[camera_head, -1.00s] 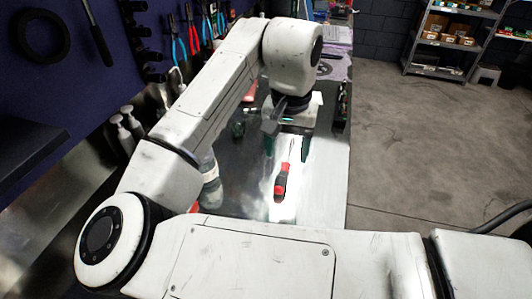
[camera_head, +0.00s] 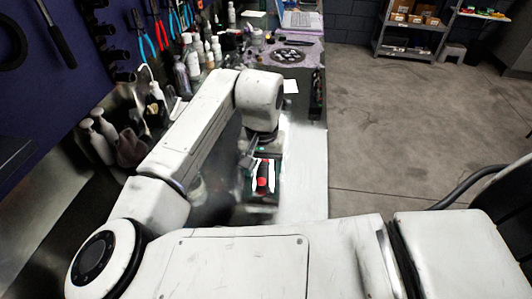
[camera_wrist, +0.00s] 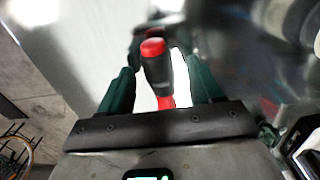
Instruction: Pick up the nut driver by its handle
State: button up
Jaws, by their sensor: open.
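The nut driver (camera_head: 263,174) has a red and black handle and lies on the bench top, below my gripper in the head view. In the wrist view its handle (camera_wrist: 156,65) lies between the two green fingers of my gripper (camera_wrist: 158,85), with its red end away from the palm. The fingers stand apart on both sides of the handle, and a bright gap shows beside it. My gripper also shows in the head view (camera_head: 263,175), with the fingers open around the handle. The driver's shaft is mostly hidden by my gripper and blur.
The bench (camera_head: 305,190) has a clear bright strip right of the driver. Bottles (camera_head: 193,62) and pliers (camera_head: 148,35) are at the left and back. A laptop (camera_head: 299,20) stands at the far end. The floor right of the bench is open.

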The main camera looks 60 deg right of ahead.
jog(key=shift+f, duration=0.15)
jog(key=c, duration=1.2)
